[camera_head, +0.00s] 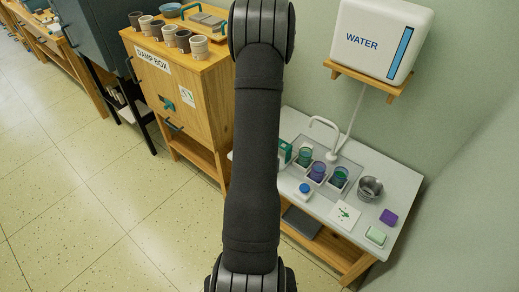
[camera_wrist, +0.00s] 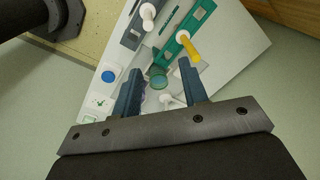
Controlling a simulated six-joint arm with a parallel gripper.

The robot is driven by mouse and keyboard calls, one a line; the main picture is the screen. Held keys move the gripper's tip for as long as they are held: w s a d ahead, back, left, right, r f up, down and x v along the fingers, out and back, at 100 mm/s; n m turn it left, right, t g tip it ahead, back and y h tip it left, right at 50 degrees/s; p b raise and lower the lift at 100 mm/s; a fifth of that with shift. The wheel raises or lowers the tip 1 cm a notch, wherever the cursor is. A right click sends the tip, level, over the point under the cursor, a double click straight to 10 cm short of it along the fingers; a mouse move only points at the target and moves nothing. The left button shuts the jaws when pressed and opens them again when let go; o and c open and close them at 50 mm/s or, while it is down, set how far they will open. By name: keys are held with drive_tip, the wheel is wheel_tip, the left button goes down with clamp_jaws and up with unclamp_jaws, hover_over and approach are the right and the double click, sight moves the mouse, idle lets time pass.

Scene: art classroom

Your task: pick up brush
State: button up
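My gripper (camera_wrist: 160,62) is open in the wrist view, its two dark fingers spread with nothing held between them. Beyond the fingers is a white table. A green rack (camera_wrist: 204,13) carries a yellow stick-like piece with a white end (camera_wrist: 188,44); this may be the brush, but I cannot tell. A grey rack (camera_wrist: 131,34) beside it carries a white knobbed piece (camera_wrist: 148,14). A green-rimmed cup (camera_wrist: 158,80) shows between the fingers, farther off. In the head view my arm hides part of the table, and no brush is clear there.
The white table (camera_head: 345,238) holds several jars of coloured liquid (camera_head: 318,172), a metal bucket (camera_head: 369,188), a purple block (camera_head: 388,217) and a green block (camera_head: 376,236). A tap (camera_head: 323,122) rises behind. A wooden cabinet (camera_head: 200,92) stands left; the floor (camera_head: 90,190) is open.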

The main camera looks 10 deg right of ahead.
wheel_tip(320, 180, up, 3)
drive_tip(key=a+m+g, duration=0.1)
drive_tip(key=a, duration=0.2)
wheel_tip(320, 180, down, 12)
drive_tip(key=shift+r, duration=0.1)
wheel_tip(320, 180, down, 5)
drive_tip(key=shift+s+a+f, duration=0.1)
drive_tip(key=shift+s+f, duration=0.05)
clamp_jaws()
